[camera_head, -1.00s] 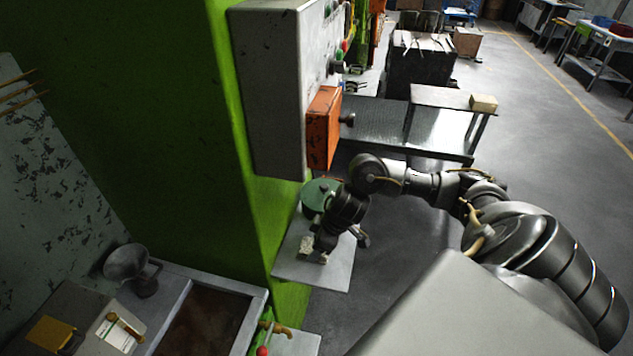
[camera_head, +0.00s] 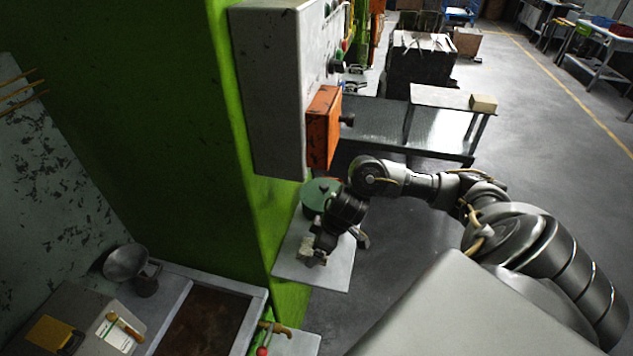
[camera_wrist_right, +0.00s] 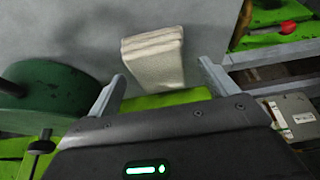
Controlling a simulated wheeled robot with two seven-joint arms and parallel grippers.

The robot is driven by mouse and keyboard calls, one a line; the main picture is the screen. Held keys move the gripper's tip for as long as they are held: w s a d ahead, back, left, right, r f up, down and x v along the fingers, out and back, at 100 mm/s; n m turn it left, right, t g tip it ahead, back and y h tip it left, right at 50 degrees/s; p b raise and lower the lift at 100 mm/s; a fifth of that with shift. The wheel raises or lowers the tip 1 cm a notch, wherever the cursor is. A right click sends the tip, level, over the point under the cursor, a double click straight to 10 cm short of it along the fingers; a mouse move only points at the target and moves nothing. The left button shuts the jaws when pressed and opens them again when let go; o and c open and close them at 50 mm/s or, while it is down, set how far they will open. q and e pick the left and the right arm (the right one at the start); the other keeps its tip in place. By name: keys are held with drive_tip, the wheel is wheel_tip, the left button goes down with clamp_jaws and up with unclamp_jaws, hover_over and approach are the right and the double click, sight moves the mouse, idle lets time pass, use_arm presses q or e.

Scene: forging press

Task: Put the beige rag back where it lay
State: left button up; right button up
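The beige rag (camera_wrist_right: 153,52) is a folded pale cloth. In the right wrist view it lies between the two fingers of my right gripper (camera_wrist_right: 162,72), with a gap on each side, so the fingers are open. In the head view the rag (camera_head: 305,247) shows partly behind my right gripper (camera_head: 316,254), over the small grey shelf plate (camera_head: 330,275) beside the green press column. The rag appears to rest on the plate. My left gripper is out of view.
A round green container (camera_head: 318,195) stands on the plate just behind my gripper. An orange box (camera_head: 323,127) hangs on the grey cabinet (camera_head: 268,95) above. A brass tap with a red knob (camera_head: 262,351) is at the lower front. Open floor lies to the right.

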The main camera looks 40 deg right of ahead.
drive_tip(key=v, duration=1.1)
idle(0.3)
